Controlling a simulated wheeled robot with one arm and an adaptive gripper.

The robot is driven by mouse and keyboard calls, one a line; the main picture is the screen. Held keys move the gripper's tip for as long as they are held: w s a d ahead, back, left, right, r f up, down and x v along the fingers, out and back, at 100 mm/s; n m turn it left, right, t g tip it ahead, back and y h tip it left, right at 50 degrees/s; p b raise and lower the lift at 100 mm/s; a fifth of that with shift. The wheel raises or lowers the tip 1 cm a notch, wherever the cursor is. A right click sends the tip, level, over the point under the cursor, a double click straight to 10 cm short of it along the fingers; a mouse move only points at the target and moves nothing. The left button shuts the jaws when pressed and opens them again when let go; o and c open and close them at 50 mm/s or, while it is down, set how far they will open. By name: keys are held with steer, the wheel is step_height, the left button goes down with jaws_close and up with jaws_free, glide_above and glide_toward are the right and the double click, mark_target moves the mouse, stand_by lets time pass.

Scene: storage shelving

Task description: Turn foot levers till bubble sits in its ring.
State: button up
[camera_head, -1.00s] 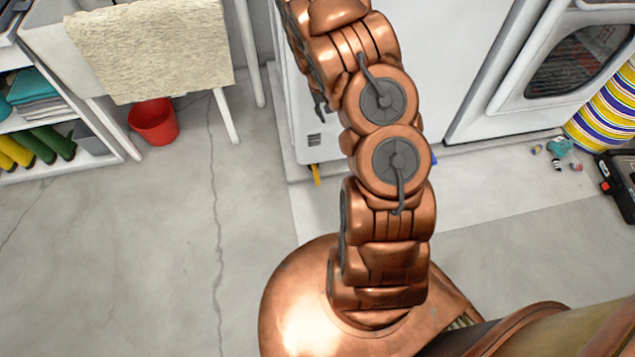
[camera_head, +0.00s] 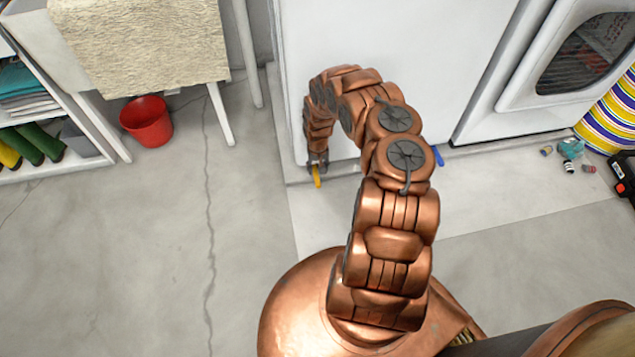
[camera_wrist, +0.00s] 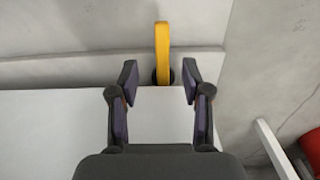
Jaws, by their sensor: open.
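The yellow foot lever (camera_head: 316,176) sticks out from under the front left corner of the white appliance (camera_head: 395,60). A blue foot lever (camera_head: 438,156) shows under the same appliance further right. My gripper (camera_head: 318,163) is down at floor level by the yellow lever. In the wrist view my gripper (camera_wrist: 160,82) is open, with its fingers apart on either side of the yellow lever's (camera_wrist: 162,50) base end. No contact with the lever is visible. The bubble and its ring are not visible in any view.
A red bucket (camera_head: 147,122) stands on the floor at left, beside a white table leg (camera_head: 220,114) and a shelf with boots (camera_head: 35,145). A second machine with a dark window (camera_head: 590,52) stands at right. Small loose items (camera_head: 570,150) lie before it. The floor between is clear.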

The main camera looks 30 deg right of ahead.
mark_target(318, 181)
steer(key=shift+a+f+b, duration=0.1)
steer(key=shift+f+b, duration=1.2)
steer(key=shift+f, duration=2.95)
jaws_close()
